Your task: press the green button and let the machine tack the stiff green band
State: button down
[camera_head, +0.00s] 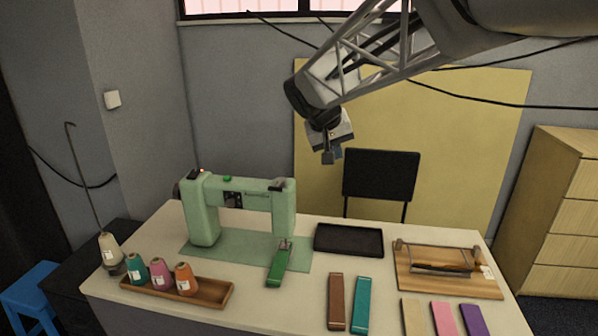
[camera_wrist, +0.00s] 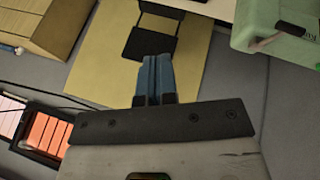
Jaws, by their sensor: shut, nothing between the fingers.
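A pale green sewing machine (camera_head: 205,212) stands at the left-middle of the table on a flat green mat (camera_head: 240,248). A small green button (camera_head: 228,178) sits on top of its arm. A stiff green band (camera_head: 279,264) lies at the machine's right end, its far end at the needle area and its near end toward the table's front. My gripper (camera_head: 328,157) hangs in the air above and to the right of the machine, clear of everything. Its blue fingers (camera_wrist: 154,80) are closed together with nothing held. Part of the machine (camera_wrist: 270,30) shows at the wrist view's upper right.
A black tray (camera_head: 349,254) lies right of the machine. A wooden board with a tool (camera_head: 447,287) lies farther right. Brown, teal, beige, pink and purple bands lie in front. Thread cones stand in a wooden tray (camera_head: 215,304) at front left. A black chair (camera_head: 380,175) stands behind.

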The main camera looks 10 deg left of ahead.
jog(key=w+a+f+n+t, duration=0.1)
jog(key=w+a, duration=0.4)
jog(key=a, duration=0.4)
jog(key=w+a+t, duration=0.1)
jog(key=w+a, duration=0.3)
jog(key=a, duration=0.5)
jog(key=n+t, duration=0.1)
jog(key=t, duration=0.1)
send_over(225, 177)
notch_tip(225, 177, down, 3)
jog(key=shift+w, duration=0.1)
jog(key=shift+f, duration=0.15)
jog(key=shift+f, duration=4.3)
